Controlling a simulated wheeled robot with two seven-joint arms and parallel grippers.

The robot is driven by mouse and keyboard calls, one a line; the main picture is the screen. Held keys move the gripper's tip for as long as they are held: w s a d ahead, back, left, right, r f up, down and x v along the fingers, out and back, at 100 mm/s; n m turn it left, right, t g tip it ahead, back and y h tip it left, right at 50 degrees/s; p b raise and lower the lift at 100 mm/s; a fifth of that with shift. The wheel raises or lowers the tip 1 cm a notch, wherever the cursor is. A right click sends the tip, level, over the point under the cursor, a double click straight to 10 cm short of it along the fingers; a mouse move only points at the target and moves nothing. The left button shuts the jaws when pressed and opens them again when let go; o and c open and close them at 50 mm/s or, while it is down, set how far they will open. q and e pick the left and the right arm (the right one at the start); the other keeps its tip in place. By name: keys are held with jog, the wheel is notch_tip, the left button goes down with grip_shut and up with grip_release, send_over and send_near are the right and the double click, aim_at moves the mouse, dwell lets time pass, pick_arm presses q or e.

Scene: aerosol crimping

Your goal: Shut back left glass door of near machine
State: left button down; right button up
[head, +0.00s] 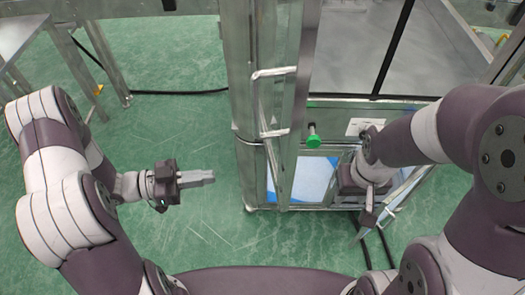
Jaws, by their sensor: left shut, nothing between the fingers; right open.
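A metal-framed glass door (304,50) of the near machine shows in the middle of the head view, seen at a steep angle. It appears swung out toward me, though how far is hard to tell. A bar handle (256,104) is fixed on it. My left gripper (212,177) is shut and empty, to the left of the door's lower part and apart from it. My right gripper (367,215) is in front of the machine's lower right, below the green knob's level. It is open, with its fingers partly hidden by its own body.
A green knob (313,141) sticks out from the machine's front. A metal table (22,32) stands at the upper left, with a black cable (180,92) on the green floor. The floor (190,120) around my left gripper is clear. Black cables also lie below my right gripper.

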aim_at(276, 166)
pick_arm(q)
jog(key=p+x, duration=0.1)
jog(key=x, duration=0.3)
jog(key=r+p+x, duration=0.1)
jog(key=p+x, duration=0.1)
jog(key=x, duration=0.2)
jog(key=p+x, duration=0.1)
jog(key=x, duration=0.3)
jog(key=shift+s+d+r+p, duration=0.3)
jog(key=shift+d+r+p, duration=0.05)
jog(key=shift+d, duration=0.05)
jog(key=shift+w+d+f, duration=0.2)
jog(key=shift+d, duration=0.4)
pick_arm(e)
jog(key=shift+s+r, duration=0.2)
jog(key=shift+r, duration=2.3)
jog(key=shift+a, duration=0.1)
